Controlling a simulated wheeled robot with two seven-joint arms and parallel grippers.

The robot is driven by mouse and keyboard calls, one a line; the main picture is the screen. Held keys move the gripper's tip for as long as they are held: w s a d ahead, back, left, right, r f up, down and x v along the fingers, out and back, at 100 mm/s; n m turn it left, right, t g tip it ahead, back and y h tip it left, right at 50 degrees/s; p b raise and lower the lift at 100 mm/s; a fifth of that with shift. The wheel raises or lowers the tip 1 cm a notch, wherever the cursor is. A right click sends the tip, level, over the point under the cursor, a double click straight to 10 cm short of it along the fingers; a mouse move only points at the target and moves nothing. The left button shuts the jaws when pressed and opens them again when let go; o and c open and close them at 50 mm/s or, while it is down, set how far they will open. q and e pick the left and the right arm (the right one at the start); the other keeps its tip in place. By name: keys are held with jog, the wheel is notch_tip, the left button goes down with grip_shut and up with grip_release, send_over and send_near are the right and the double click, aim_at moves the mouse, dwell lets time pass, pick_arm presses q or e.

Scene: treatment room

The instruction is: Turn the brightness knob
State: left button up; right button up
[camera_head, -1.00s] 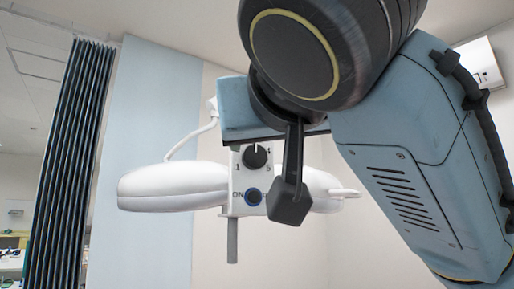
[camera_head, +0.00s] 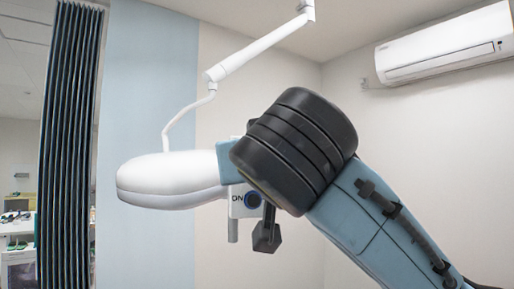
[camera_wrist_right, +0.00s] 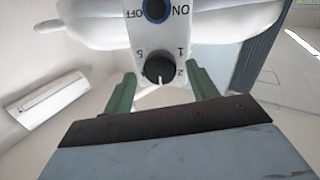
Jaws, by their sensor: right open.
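The brightness knob (camera_wrist_right: 159,68) is a round black dial with a white mark, on the white control panel (camera_wrist_right: 146,40) of the lamp. The numbers 1, 2 and 5 show around it, upside down in the wrist view. My right gripper (camera_wrist_right: 162,88) is open, its two green fingers on either side of the knob with gaps; I cannot tell whether the tips reach its depth. In the head view the lamp (camera_head: 172,180) hangs at centre left, and my right arm hides the knob. My left gripper is not in view.
The ON/OFF switch (camera_head: 252,199), with a blue ring, sits on the same panel below the knob. A jointed white support arm (camera_head: 250,55) holds the lamp from above. A dark curtain (camera_head: 68,150) hangs at left. An air conditioner (camera_head: 445,45) is on the right wall.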

jog(key=shift+w, duration=0.1)
jog(key=c, duration=1)
jog(key=shift+n, duration=0.3)
jog(key=n+b, duration=0.1)
jog(key=n, duration=0.4)
jog(key=n+b, duration=0.2)
jog(key=n, duration=0.4)
jog(key=shift+f+n+t+y, duration=0.1)
jog(key=shift+n+t+y, duration=0.2)
jog(key=shift+y, duration=0.1)
